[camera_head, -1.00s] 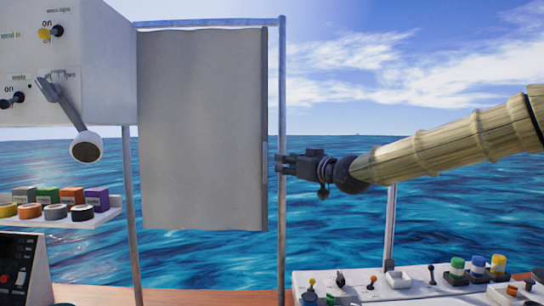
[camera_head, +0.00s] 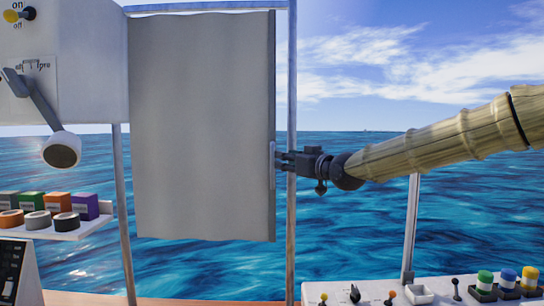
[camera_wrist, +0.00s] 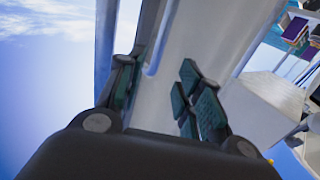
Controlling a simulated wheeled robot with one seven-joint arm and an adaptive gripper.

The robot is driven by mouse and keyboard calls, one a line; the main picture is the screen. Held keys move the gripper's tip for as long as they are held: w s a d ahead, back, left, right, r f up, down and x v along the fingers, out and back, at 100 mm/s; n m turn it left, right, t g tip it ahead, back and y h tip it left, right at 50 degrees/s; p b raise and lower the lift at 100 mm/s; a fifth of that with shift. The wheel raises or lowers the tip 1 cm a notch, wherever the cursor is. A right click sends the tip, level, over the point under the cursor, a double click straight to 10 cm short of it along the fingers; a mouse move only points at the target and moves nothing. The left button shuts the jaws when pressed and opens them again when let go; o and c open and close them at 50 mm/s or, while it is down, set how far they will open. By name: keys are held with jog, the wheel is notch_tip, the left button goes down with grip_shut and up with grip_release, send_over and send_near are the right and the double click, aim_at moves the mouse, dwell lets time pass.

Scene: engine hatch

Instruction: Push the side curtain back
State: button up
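The side curtain (camera_head: 200,130) is a flat grey sheet hanging from a rail, spread between two metal posts. A narrow pale handle strip (camera_head: 272,165) runs upright along its right edge. My gripper (camera_head: 279,160) reaches in from the right, past the right post (camera_head: 292,90), with its fingertips at the handle strip. In the wrist view my gripper (camera_wrist: 160,88) has its dark green-padded fingers spread apart. The pale curtain (camera_wrist: 205,40) fills the space beyond them, and the handle strip (camera_wrist: 163,35) shows between the fingers. I cannot tell whether a finger touches it.
A white control box with a lever (camera_head: 45,105) stands at upper left. Below it a shelf (camera_head: 65,233) holds tape rolls and small boxes. A white panel (camera_head: 440,293) with switches and coloured knobs is at lower right. Open sea lies behind.

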aim_at(274, 159)
jog(key=p+x, duration=0.1)
jog(key=x, duration=0.5)
jog(key=f+p+x, duration=0.1)
jog(key=x, duration=0.1)
jog(key=shift+w+p, duration=0.35)
jog(key=shift+w, duration=0.15)
jog(key=shift+r, duration=0.1)
jog(key=shift+s+r, duration=0.1)
jog(key=shift+s, duration=0.05)
grip_shut()
